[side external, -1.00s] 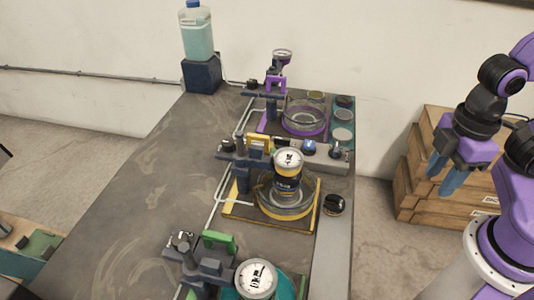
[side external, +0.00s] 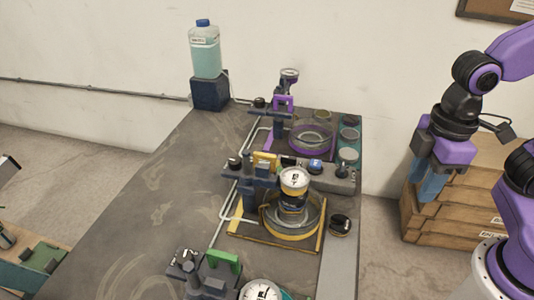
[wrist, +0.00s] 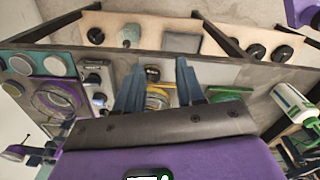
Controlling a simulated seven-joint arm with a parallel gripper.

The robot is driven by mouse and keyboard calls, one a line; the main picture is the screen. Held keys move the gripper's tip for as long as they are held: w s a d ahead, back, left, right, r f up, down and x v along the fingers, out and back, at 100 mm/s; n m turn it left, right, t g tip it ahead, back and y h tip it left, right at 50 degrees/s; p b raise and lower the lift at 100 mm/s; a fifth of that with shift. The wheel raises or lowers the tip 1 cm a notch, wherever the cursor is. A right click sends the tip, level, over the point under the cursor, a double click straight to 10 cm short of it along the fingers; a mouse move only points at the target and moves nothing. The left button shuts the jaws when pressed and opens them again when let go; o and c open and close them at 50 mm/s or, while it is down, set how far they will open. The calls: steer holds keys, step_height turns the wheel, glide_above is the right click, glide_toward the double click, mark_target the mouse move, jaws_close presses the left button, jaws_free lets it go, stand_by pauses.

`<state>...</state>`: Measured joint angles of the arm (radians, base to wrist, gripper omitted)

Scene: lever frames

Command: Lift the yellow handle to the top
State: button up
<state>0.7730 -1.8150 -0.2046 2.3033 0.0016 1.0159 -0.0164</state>
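The yellow handle (side external: 264,160) is on the middle station of the bench, at the back left of a round gauge (side external: 294,181) that stands over a glass dish on a yellow-edged base (side external: 247,240). My gripper (side external: 427,188) hangs in the air to the right of the bench, well apart from the handle, with its blue fingers pointing down. In the wrist view the two fingers (wrist: 160,85) are spread apart with nothing held. Yellow parts of the middle station (wrist: 158,98) show between them; I cannot make out the handle there.
A station with a purple handle (side external: 283,102) is at the far end, and one with a green handle (side external: 224,260) is at the near end. A bottle (side external: 205,52) stands on a dark block. Wooden crates (side external: 450,210) are behind my gripper. The bench's left side is clear.

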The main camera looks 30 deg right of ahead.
steer(key=w+a+r+m, duration=0.1)
steer(key=w+a+r, duration=0.35)
steer(key=w, duration=0.25)
steer(key=w+a+r+m, duration=0.1)
steer(key=w+a+r, duration=0.2)
steer(key=w+a, duration=0.3)
steer(key=m, duration=0.1)
glide_toward(264, 154)
step_height(264, 154, down, 8)
steer(key=shift+a+r, duration=0.1)
steer(key=shift+a, duration=0.05)
